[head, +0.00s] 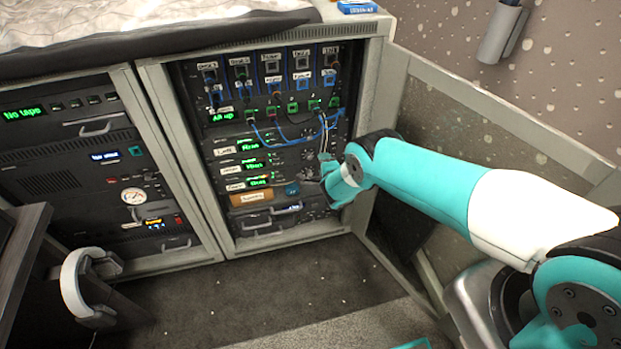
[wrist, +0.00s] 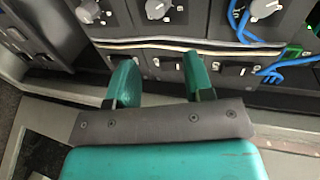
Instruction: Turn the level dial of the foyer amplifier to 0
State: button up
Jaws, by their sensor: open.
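The rack on the right (head: 190,130) holds several stacked units with green displays and small white name labels. The labels are too small to read surely, so I cannot tell which unit is the foyer amplifier. Three grey dials with pointers show along the top of the wrist view: a left one (wrist: 88,12), a middle one (wrist: 158,9) and a right one (wrist: 264,8). My gripper (wrist: 160,82) is open and empty, with its teal fingers apart below the dials. In the head view my wrist hides the right side of the lower units.
Blue cables (head: 290,138) hang across the rack's middle, and a blue cable (wrist: 245,30) lies near the right dial. A pale cable bundle (wrist: 170,46) crosses just beyond my fingertips. An open door panel (head: 480,125) stands right of the rack. The floor in front (head: 240,290) is clear.

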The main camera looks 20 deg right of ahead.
jog(key=s+f+m+t+y, duration=0.1)
jog(key=s+f+m+t, duration=0.1)
jog(key=s+f, duration=0.45)
jog(key=m+y, duration=0.1)
jog(key=y, duration=0.1)
send_near(310, 175)
jog(key=shift+t, duration=0.4)
jog(key=w+b, duration=0.2)
jog(key=b, duration=0.6)
jog(key=w+f+b, duration=0.1)
jog(key=w+b, duration=0.1)
jog(key=b, duration=0.7)
jog(key=w+a+b, duration=0.1)
jog(key=w+b, duration=0.1)
jog(key=b, duration=0.6)
jog(key=shift+f+b, duration=0.25)
jog(key=shift+b, duration=0.1)
jog(key=shift+w+a+r+b, duration=0.1)
jog(key=shift+w+r+b, duration=0.05)
jog(key=shift+w+b, duration=0.7)
jog(key=shift+w+a+r, duration=0.1)
jog(key=shift+w+r, duration=0.15)
jog(key=shift+w, duration=0.4)
grip_shut()
